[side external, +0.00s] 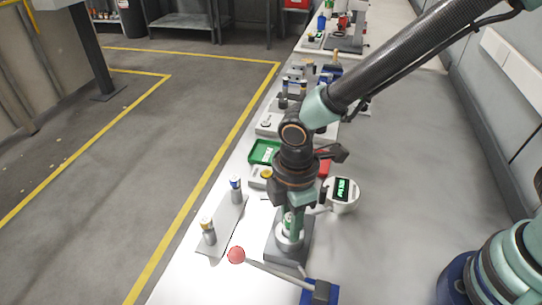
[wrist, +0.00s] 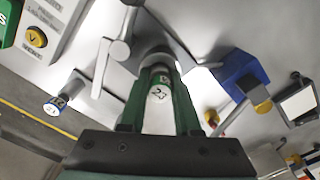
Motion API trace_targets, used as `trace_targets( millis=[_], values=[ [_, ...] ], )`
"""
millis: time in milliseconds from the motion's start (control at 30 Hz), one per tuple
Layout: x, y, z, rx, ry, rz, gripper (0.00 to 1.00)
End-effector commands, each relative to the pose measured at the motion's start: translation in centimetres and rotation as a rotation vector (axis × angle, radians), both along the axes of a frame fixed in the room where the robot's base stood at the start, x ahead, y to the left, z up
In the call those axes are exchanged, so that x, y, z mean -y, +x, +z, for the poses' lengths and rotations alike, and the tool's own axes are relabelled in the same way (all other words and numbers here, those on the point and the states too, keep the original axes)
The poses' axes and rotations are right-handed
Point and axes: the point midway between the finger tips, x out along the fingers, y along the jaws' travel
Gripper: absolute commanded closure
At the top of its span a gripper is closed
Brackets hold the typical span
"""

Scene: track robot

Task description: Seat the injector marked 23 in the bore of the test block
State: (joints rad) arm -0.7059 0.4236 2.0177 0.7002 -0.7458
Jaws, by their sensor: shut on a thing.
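My gripper (side external: 291,213) points down over the grey test block (side external: 275,250). Its green fingers (wrist: 160,95) are shut on the injector marked 23 (wrist: 160,92), whose white cap faces the wrist camera. The injector looks upright between the fingers and above the block's round metal collar (side external: 289,242). Its lower end is at the collar. The fingers and collar hide how deep it sits in the bore. Two other injectors (side external: 236,190) (side external: 208,231) stand on a light grey plate to the left. One shows in the wrist view with a blue-ringed cap (wrist: 55,105).
A lever with a red ball (side external: 236,255) reaches left from a blue clamp (side external: 320,292) close in front of the block. A green tray (side external: 264,151) and yellow button (wrist: 36,37) are nearby.

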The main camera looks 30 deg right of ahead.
Motion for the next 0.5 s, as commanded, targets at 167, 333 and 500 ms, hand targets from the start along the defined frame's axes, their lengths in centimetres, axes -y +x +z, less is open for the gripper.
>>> trace_targets(
  millis=[167,333,500],
  values=[
    [0.00,-0.01,-0.03,0.000,0.000,0.000,0.39],
    [0.01,-0.01,-0.02,0.000,0.000,0.000,0.39],
    [-0.04,0.06,0.86,0.002,0.002,0.000,0.39]
  ],
)
